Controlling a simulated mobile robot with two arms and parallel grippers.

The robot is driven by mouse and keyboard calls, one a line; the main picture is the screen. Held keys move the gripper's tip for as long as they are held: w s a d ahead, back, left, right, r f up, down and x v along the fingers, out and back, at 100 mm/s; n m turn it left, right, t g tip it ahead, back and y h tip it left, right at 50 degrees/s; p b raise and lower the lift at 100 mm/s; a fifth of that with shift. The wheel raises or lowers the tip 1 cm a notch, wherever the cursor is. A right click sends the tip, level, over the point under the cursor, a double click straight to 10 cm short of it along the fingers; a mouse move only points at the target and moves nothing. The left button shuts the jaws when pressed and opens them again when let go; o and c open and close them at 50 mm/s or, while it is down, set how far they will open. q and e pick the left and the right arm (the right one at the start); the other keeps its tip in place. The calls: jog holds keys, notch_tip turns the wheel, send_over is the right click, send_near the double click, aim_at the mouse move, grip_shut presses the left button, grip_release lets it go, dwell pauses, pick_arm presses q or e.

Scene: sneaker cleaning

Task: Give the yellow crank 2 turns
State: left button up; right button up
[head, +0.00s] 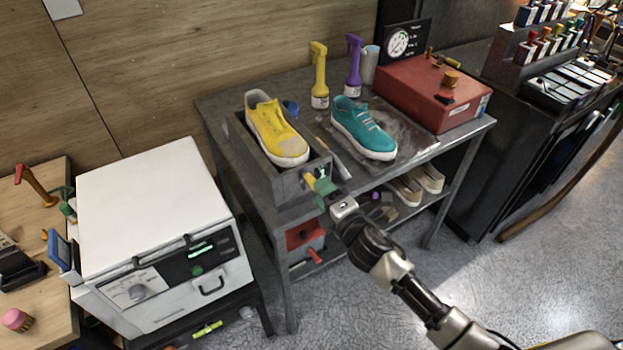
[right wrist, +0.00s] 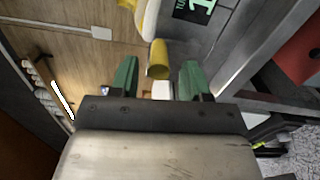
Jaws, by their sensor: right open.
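The yellow crank (head: 309,182) sticks out at the front of a grey box (head: 291,184) that holds a yellow sneaker (head: 272,130). My right gripper (head: 322,181) is at the crank and partly covers it in the head view. In the right wrist view the crank's yellow cylindrical handle (right wrist: 158,58) stands between the open green fingers of my right gripper (right wrist: 159,68), with a gap on both sides. A dark display (right wrist: 195,9) above it shows a green 1. My left gripper is not in view.
A teal sneaker (head: 362,129) and a red box (head: 432,93) stand on the metal table to the right. Yellow (head: 319,75) and purple (head: 354,66) spray bottles stand behind. A red crank (head: 314,256) is below. A white machine (head: 155,220) stands left.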

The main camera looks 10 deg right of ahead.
jog(key=v, duration=0.6)
dwell(0.3)
dwell(0.4)
jog(key=s+d+f+m+g+h, duration=0.2)
jog(key=s+f+m, duration=0.2)
jog(key=f, duration=0.6)
jog(key=s+d+f+m+g+h+b, duration=0.1)
jog(key=s+d+f+m+g, duration=0.2)
jog(key=f, duration=0.8)
jog(key=s+d+f+m+g+h, duration=0.2)
jog(key=s+f+m, duration=0.2)
jog(key=f, duration=0.6)
jog(key=s+f+m+g, duration=0.3)
jog(key=s+f, duration=0.3)
jog(key=s, duration=0.4)
jog(key=s+f+m+g+b, duration=0.1)
jog(key=s+f+m+g, duration=0.2)
jog(key=s+f, duration=0.3)
jog(key=s+d+f+m+g+h, duration=0.1)
jog(key=s+f+m+g, duration=0.2)
jog(key=s+f, duration=0.4)
jog(key=s+m, duration=0.1)
jog(key=s, duration=0.8)
